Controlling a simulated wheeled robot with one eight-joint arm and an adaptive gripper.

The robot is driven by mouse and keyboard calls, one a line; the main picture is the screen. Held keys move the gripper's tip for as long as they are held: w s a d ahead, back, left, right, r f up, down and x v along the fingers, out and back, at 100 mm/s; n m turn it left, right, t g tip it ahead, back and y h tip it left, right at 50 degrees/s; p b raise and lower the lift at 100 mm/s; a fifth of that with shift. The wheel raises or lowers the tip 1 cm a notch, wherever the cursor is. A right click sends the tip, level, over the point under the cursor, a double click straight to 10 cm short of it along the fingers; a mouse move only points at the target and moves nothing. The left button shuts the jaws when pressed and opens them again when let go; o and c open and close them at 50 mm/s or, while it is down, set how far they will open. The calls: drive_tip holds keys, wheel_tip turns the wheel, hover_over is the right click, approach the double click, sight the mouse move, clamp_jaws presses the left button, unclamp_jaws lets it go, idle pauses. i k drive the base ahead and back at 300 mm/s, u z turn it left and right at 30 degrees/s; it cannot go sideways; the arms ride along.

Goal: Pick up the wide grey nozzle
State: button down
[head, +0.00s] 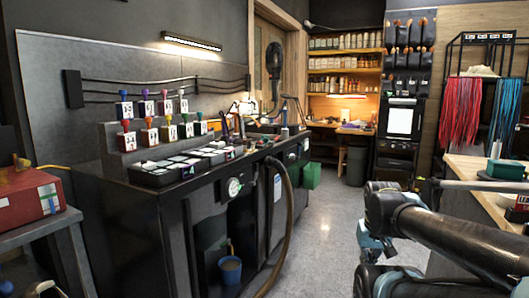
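I cannot make out a wide grey nozzle in the head view; the small items at the far end of the black workbench (133,195) are too small to tell apart. A thick hose (291,215) hangs from that end of the bench down to the floor. My dark arm links reach in from the lower right, but my gripper's fingers do not show.
Several bottles with coloured tops (150,133) stand on the bench behind a tray of small compartments (165,178). A red box (28,197) sits at the left. A wooden counter (485,170) is at the right. The grey floor (325,225) between is clear.

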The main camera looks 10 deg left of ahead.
sight(242, 121)
drive_tip(key=k, duration=0.95)
drive_tip(key=u, duration=0.4)
drive_tip(key=i, duration=0.55)
drive_tip(key=u, duration=0.45)
drive_tip(key=i, duration=1.25)
drive_tip(key=z, duration=0.45)
drive_tip(key=k, duration=0.55)
drive_tip(key=z, duration=0.7)
drive_tip(key=i, duration=0.85)
drive_tip(key=z, duration=0.3)
